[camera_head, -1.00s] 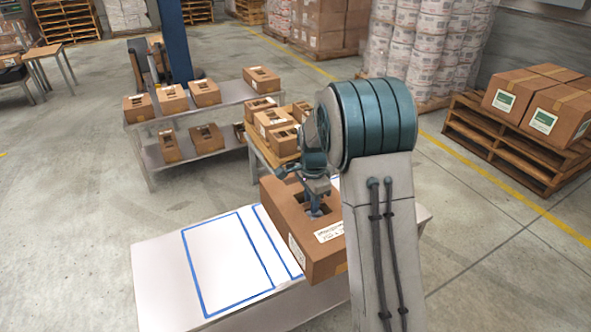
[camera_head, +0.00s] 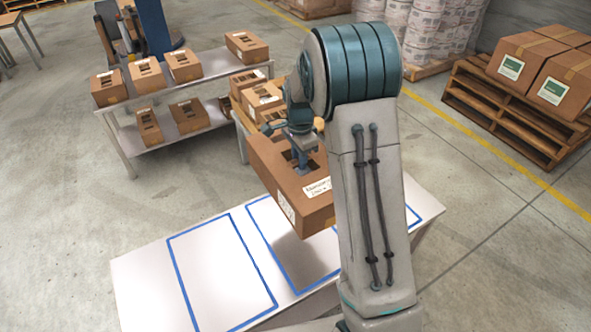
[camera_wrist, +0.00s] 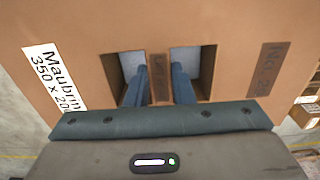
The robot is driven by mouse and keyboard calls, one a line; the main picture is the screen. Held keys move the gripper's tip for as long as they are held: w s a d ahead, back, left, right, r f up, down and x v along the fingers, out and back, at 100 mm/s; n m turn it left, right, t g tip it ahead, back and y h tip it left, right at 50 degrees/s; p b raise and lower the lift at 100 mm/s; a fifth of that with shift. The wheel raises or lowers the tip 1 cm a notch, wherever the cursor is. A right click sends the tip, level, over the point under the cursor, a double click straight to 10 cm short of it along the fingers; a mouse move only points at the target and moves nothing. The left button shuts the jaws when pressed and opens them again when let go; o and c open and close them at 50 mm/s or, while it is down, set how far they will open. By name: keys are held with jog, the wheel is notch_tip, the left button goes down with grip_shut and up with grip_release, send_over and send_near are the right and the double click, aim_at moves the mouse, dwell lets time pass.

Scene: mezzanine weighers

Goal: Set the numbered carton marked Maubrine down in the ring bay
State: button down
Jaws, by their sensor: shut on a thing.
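My gripper (camera_head: 302,168) is shut on the brown numbered carton (camera_head: 308,214), with its fingers in the two slots in the top. In the wrist view, the fingers (camera_wrist: 158,88) straddle the strip between the slots of the carton (camera_wrist: 235,30). A white label there reads "Maubrin..." and "350 x 20...", partly cut off. No ring mark is visible.
A two-level grey rack (camera_head: 160,108) with several slotted cartons stands at the back left. A smaller stand behind my gripper holds more cartons (camera_head: 262,98). A pallet (camera_head: 510,115) with boxes is at the right. The left bay is clear.

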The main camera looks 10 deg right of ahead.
jog(key=shift+w+f+b, duration=0.65)
jog(key=shift+f, duration=0.1)
jog(key=shift+s+f+b, duration=0.45)
jog(key=shift+f+b, duration=0.05)
jog(key=shift+b, duration=0.25)
notch_tip(320, 180, down, 7)
jog(key=b, duration=0.7)
jog(key=shift+w+f, duration=0.1)
jog(key=shift+f, duration=0.1)
jog(key=shift+f+b, duration=1.15)
jog(key=shift+f, duration=0.5)
jog(key=shift+a+f+b, duration=0.15)
jog(key=shift+f+b, duration=0.4)
jog(key=shift+f, duration=0.35)
